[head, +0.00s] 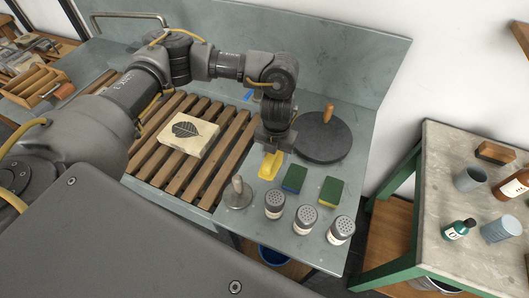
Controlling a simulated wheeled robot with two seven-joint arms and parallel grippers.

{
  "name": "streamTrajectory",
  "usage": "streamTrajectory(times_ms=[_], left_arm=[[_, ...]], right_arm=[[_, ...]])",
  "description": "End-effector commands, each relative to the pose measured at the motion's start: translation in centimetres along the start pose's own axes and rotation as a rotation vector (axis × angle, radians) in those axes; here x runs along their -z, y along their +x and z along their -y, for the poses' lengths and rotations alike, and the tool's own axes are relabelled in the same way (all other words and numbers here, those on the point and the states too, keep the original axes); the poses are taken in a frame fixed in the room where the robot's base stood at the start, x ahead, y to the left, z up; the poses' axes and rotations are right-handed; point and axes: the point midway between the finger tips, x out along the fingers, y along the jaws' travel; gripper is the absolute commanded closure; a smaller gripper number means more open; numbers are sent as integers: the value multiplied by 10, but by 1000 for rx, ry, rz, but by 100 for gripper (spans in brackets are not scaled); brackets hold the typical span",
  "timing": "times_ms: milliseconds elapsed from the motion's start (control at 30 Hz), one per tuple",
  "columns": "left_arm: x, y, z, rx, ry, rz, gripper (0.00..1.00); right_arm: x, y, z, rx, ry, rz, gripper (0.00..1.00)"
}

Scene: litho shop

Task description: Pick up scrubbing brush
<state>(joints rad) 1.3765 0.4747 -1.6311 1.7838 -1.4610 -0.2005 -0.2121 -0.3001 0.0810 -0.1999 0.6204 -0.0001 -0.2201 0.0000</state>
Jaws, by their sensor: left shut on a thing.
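My left gripper (273,140) reaches down over the metal bench top (308,226) from above. It is shut on a small yellow item (270,166), low over the bench or touching it. I cannot tell whether this item is a brush or a sponge, since the jaws cover its upper end. A brown block (495,152), possibly a wooden scrubbing brush, lies on the side table at the right, far from the gripper. My right gripper is not in view.
Blue (294,179) and green (331,191) sponges and several shakers (306,218) stand close by. A round dark disc (322,137) with a wooden handle is right of the gripper. A slatted rack (205,170) holds a leaf-printed block (187,134). Bottles and cups crowd the side table (445,165).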

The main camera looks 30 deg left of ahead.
Motion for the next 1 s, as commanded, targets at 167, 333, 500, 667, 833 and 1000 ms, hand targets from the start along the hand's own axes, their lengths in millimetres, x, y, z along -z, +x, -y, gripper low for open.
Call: streamTrajectory(times_ms=[167, 333, 500, 667, 833, 1000], left_arm=[[15, -12, 28, 1, 5, 3, 73], [25, -21, 44, 0, 1, 2, 73], [31, -26, 54, 0, 0, 1, 73], [33, -28, 56, 0, -2, 1, 73], [33, -29, 57, 0, -3, 0, 73], [33, -28, 57, 0, -2, 0, 59]], right_arm=[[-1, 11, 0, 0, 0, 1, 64], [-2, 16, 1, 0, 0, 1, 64], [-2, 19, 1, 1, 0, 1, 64], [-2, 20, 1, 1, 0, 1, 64], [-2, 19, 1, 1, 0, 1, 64], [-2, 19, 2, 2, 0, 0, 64]])
